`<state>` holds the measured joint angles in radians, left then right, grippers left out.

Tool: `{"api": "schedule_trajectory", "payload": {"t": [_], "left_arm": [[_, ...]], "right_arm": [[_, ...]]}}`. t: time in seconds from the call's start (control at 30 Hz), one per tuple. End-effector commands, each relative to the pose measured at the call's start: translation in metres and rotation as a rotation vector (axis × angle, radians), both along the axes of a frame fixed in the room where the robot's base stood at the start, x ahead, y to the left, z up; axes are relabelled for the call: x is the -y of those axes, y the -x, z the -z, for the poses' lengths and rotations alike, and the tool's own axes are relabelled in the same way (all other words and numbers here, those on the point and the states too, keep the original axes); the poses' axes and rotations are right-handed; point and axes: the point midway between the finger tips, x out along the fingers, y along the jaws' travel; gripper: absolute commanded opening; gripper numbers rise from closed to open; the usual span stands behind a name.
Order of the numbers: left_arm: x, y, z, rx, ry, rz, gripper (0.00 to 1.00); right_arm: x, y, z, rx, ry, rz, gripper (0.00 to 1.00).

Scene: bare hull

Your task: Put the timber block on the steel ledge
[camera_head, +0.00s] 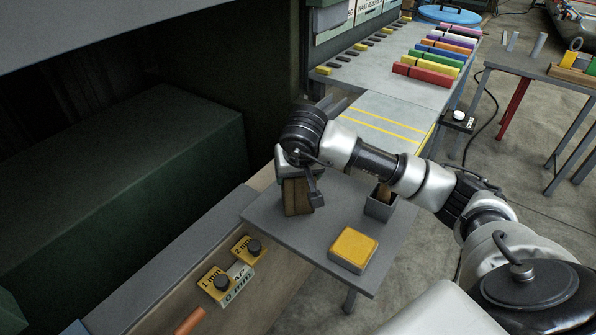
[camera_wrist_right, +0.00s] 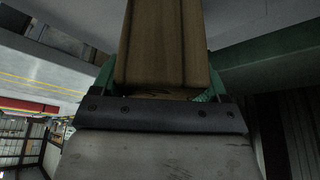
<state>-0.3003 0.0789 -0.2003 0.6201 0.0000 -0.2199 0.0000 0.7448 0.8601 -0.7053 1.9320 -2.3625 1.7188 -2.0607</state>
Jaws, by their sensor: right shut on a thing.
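The timber block (camera_head: 297,196) is brown and upright, held in my right gripper (camera_head: 296,176) over the small grey table. I cannot tell whether its lower end touches the tabletop. In the right wrist view the timber block (camera_wrist_right: 162,45) fills the space between the green-padded fingers of my right gripper (camera_wrist_right: 160,88). A long grey strip (camera_head: 178,258), which looks like the steel ledge, runs along the hull side to the left of the table. It is bare where it shows. My left gripper is not in view.
The grey table (camera_head: 310,238) also bears a yellow-topped box (camera_head: 353,249) and a dark open box (camera_head: 380,206). A large dark green block (camera_head: 120,185) stands behind the strip. Yellow gauges (camera_head: 217,283) hang on the wooden face below it. Coloured bars (camera_head: 425,75) lie on the far bench.

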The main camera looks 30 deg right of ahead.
Motion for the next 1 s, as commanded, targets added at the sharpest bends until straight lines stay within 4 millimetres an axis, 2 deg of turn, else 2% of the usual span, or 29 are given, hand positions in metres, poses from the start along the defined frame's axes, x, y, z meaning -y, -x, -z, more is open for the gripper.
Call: {"api": "schedule_trajectory", "payload": {"t": [0.03,0.07,0.2,0.43,0.57,0.67,1.0], "left_arm": [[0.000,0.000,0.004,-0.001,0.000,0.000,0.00],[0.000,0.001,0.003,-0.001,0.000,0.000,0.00],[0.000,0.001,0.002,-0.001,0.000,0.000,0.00],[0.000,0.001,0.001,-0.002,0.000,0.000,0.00],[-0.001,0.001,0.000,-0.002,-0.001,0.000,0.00],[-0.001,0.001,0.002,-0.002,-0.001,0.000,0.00],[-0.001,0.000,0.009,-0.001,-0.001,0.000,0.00]], "right_arm": [[0.000,0.000,0.003,0.002,0.001,0.000,0.39],[0.000,0.000,0.002,0.000,0.000,-0.001,0.77],[0.000,0.000,0.002,0.000,0.000,0.000,0.99],[0.000,0.000,0.001,0.000,0.000,0.000,1.00],[-0.001,0.001,-0.006,0.002,0.000,0.000,1.00],[-0.003,0.006,-0.021,0.005,0.000,-0.001,1.00],[-0.013,0.032,-0.087,0.006,0.001,0.000,1.00]]}}
